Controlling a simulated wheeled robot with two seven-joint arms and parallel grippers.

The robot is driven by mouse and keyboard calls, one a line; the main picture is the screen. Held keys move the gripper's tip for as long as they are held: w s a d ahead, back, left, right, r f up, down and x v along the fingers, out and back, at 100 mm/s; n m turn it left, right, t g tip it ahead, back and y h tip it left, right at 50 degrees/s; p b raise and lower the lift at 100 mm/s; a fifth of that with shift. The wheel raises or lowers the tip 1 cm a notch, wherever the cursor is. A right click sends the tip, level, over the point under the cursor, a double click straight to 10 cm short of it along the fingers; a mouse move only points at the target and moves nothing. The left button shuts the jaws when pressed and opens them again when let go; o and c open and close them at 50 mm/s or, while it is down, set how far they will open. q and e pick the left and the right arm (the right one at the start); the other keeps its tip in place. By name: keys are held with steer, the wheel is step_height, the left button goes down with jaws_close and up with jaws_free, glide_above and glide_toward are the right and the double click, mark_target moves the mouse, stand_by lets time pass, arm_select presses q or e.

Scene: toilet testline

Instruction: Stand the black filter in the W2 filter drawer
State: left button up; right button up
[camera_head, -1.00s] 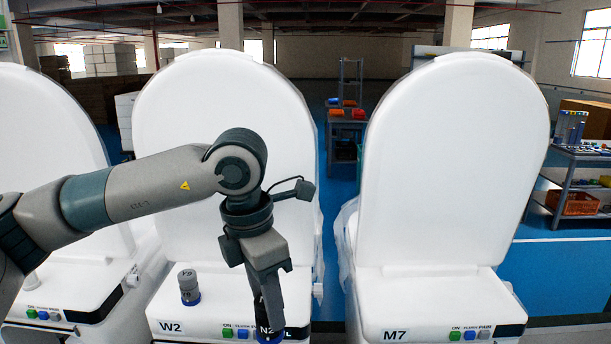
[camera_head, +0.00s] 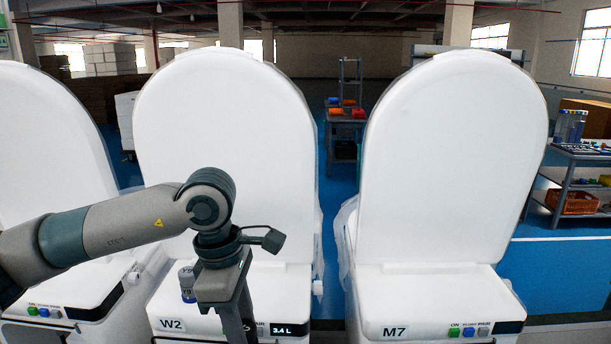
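My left gripper (camera_head: 238,318) hangs in front of the W2 toilet (camera_head: 228,140), pointing down over its front edge. Its fingers run toward the bottom of the picture, so whether they are open or shut does not show. The black filter is not visible now; it may be hidden by the gripper or below the frame. A grey cylinder with a blue base (camera_head: 187,284) stands upright on the W2 top, just left of the gripper and partly covered by it. The W2 label (camera_head: 172,324) shows. No filter drawer is in sight. My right gripper is not in view.
The M7 toilet (camera_head: 455,150) stands to the right, with a narrow gap between it and W2. Another toilet (camera_head: 45,150) is at the left. The W2 lid rises behind my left arm. A lit display (camera_head: 290,329) reads 3.4 L on the W2 front.

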arm_select(q)
steer(key=s+a+f+m, duration=0.3)
steer(key=a+f+m, duration=0.2)
steer(key=m, duration=0.3)
steer(key=s+a+f+m+g+y, duration=0.1)
steer(key=s+a+f+m, duration=0.2)
steer(key=a+f+m, duration=0.2)
step_height(320, 180, down, 3)
steer(key=m, duration=0.4)
steer(key=shift+b, duration=0.35)
steer(key=shift+a, duration=0.1)
steer(key=shift+f, duration=0.1)
